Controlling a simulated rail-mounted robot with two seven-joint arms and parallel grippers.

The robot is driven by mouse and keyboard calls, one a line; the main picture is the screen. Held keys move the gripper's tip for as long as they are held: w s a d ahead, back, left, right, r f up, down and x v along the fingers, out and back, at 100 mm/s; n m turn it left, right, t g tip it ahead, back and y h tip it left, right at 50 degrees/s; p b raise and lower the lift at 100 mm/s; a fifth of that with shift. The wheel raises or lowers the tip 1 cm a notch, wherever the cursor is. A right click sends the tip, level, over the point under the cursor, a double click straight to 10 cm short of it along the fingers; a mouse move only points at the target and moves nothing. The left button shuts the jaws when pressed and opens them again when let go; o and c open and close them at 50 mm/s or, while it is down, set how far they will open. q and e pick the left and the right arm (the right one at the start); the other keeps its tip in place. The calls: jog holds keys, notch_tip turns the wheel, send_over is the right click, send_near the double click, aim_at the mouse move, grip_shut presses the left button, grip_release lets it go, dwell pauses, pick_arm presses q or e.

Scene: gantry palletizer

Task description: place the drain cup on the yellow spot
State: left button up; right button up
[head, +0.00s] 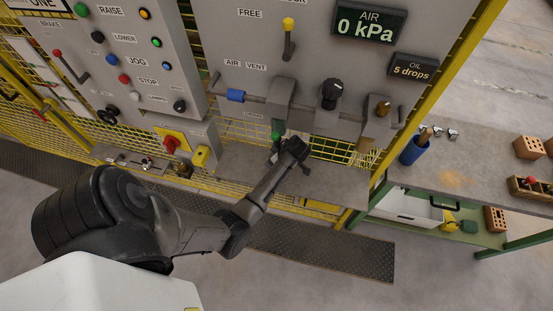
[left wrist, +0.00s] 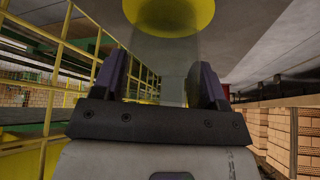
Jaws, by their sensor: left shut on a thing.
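My left gripper (head: 296,149) is at the grey ledge under the air unit, beside a small green part (head: 277,136). In the left wrist view its two dark fingers (left wrist: 160,82) are shut on a clear, greyish cup-like body, the drain cup (left wrist: 163,50). A round yellow patch (left wrist: 178,12) shows at the far end of this body. I cannot tell whether it is the yellow spot or part of the cup. In the head view I cannot make out the cup at the gripper. My right gripper is not in view.
The panel above holds a blue-handled valve (head: 236,95), a black knob (head: 332,90) and a brass-coloured fitting (head: 383,108). The grey ledge (head: 340,182) is bare right of the gripper. A bench (head: 465,160) at right holds a blue cup (head: 413,151) and bricks.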

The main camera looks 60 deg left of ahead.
pick_arm(q)
jog(key=shift+f, duration=0.2)
jog(key=o, duration=0.9)
jog(key=shift+r, duration=0.1)
jog(key=shift+r, duration=0.25)
jog(key=shift+v, duration=3.7)
jog(key=shift+d, duration=0.1)
